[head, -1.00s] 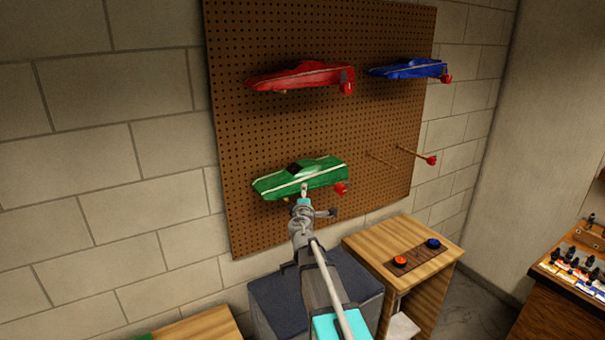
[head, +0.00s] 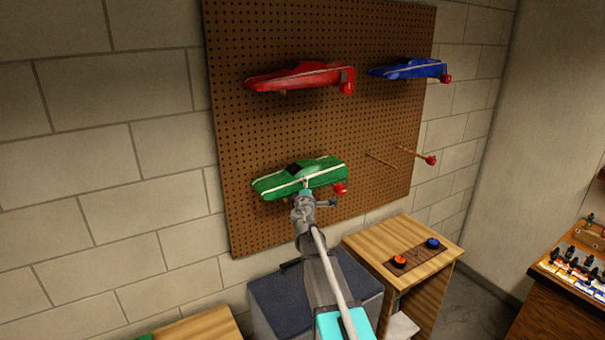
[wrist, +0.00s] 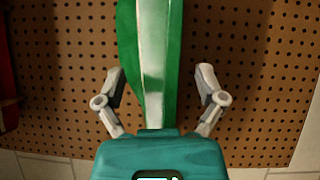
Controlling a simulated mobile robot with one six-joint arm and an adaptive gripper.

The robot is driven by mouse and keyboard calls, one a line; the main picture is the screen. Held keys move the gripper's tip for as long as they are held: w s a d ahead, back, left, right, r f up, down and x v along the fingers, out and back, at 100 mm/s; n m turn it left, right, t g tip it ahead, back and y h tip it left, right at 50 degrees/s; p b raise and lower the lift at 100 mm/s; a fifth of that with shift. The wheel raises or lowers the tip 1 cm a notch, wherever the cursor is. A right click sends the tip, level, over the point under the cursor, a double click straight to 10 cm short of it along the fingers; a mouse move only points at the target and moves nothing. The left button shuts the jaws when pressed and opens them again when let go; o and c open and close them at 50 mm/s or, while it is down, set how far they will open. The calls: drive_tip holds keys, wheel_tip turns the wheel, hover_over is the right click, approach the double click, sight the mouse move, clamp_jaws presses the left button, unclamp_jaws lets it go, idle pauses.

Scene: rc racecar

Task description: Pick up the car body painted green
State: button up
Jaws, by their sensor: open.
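The green car body (head: 300,178), with a white stripe, hangs low on the pegboard in the head view. In the wrist view the green car body (wrist: 153,60) runs down the middle from the top edge, its lower part hidden behind the teal gripper housing. My gripper (head: 306,188) is in front of the car in the head view. In the wrist view my gripper (wrist: 160,85) is open, with one finger on each side of the car.
On the pegboard (head: 300,125), a red car body (head: 300,77) hangs above the green one and a blue car body (head: 408,69) hangs at upper right. Bare pegs (head: 415,155) stick out at right. A wooden stand (head: 425,270) with red and blue buttons is below right.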

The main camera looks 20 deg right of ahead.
drive_tip(key=shift+w+d, duration=0.15)
drive_tip(key=shift+w, duration=0.3)
clamp_jaws()
idle(0.5)
